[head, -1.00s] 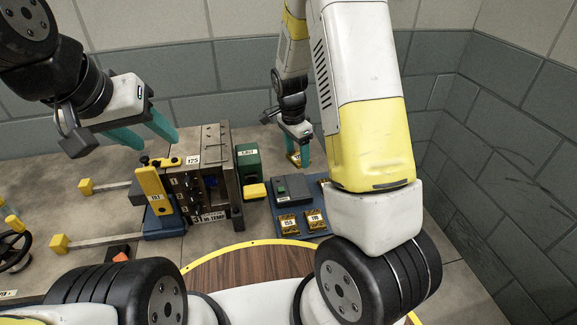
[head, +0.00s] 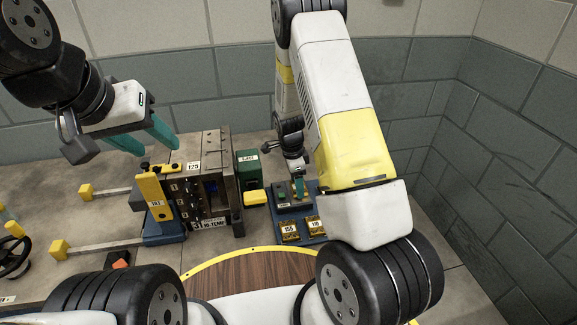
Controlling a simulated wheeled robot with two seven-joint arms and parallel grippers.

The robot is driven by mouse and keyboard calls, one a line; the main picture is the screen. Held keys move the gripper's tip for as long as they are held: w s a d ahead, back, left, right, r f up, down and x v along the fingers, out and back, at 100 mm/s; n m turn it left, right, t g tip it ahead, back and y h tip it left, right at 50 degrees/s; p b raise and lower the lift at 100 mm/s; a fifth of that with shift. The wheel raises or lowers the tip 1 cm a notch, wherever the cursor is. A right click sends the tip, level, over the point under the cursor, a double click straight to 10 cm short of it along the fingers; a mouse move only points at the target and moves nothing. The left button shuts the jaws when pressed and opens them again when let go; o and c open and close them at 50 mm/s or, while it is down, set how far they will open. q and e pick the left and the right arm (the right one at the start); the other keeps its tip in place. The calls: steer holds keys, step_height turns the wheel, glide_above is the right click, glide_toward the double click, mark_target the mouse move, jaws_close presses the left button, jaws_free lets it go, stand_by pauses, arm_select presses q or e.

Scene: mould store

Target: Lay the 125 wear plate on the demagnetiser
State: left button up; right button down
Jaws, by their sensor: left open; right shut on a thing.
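My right gripper (head: 299,192) is shut, teal fingers pointing down, over the grey block with a green part (head: 284,201), which looks like the demagnetiser. The wear plate between its fingers is mostly hidden at this size. I cannot read its number or tell whether it touches the block. Two other gold plates, labelled 155 (head: 290,231) and 110 (head: 316,226), lie on the blue board (head: 306,241) in front of the block. My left gripper (head: 158,145) is open and empty, above and left of the mould.
The steel mould (head: 217,180) with a 31 HI-TEMP label stands left of the board, with a yellow bar (head: 155,195) on its left side. A green box (head: 247,166) and a yellow block (head: 254,197) stand between them. A round wooden table (head: 255,275) is in front.

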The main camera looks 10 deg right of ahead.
steer(key=shift+f, duration=0.25)
steer(key=shift+c, duration=1.6)
jaws_free()
step_height(320, 180, up, 12)
steer(key=a, duration=0.1)
step_height(320, 180, up, 18)
steer(key=f+n+t+y, duration=0.1)
steer(key=n+t+y, duration=0.2)
steer(key=n, duration=0.5)
glide_above(293, 187)
steer(key=s, duration=0.9)
steer(key=s+r+n+t, duration=0.1)
steer(key=s+r+n, duration=0.3)
steer(key=s, duration=0.3)
steer(key=s+r+n+t, duration=0.2)
steer(key=s+r+n, duration=0.2)
steer(key=s+n, duration=0.2)
steer(key=shift+s+a+r+y, duration=0.2)
steer(key=shift+s+a+y, duration=0.15)
steer(key=shift+s, duration=0.65)
